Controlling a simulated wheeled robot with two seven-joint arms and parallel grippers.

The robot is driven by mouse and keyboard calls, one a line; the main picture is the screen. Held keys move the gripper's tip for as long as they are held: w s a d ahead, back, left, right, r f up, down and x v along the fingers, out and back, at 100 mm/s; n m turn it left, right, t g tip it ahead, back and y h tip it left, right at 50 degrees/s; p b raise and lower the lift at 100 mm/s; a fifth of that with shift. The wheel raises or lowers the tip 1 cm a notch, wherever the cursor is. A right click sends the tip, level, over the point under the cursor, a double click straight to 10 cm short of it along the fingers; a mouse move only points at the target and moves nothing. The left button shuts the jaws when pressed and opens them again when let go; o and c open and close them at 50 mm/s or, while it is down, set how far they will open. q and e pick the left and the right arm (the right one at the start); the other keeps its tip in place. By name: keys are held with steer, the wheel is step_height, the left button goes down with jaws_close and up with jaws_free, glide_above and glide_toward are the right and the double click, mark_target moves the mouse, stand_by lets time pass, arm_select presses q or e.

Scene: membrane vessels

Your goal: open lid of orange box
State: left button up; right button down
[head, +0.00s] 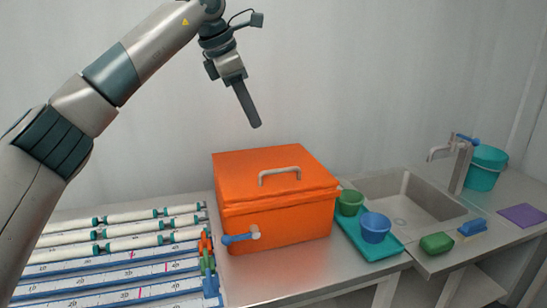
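The orange box (275,222) stands on the steel counter, in the middle of the head view. Its orange lid (240,169) lies flat on top and is shut. The lid has a grey bar handle (280,173). A blue tap-like fitting (240,238) sticks out at the box's front left. My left gripper (255,122) hangs in the air above the lid's back part, pointing down and touching nothing visible. Its fingers show as one dark bar, so I cannot tell whether they are apart. My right gripper is not in view.
Right of the box are a teal tray (372,246), a green bowl (350,203), a blue bowl (375,227) and a sink (405,203) with a tap. White membrane vessels (133,228) lie in rows at left over blue-white rulers (110,262). The wall is behind.

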mark_target(273, 172)
arm_select(q)
steer(key=shift+s+a+r, duration=0.15)
steer(key=shift+s+r, duration=0.05)
steer(key=shift+r, duration=0.1)
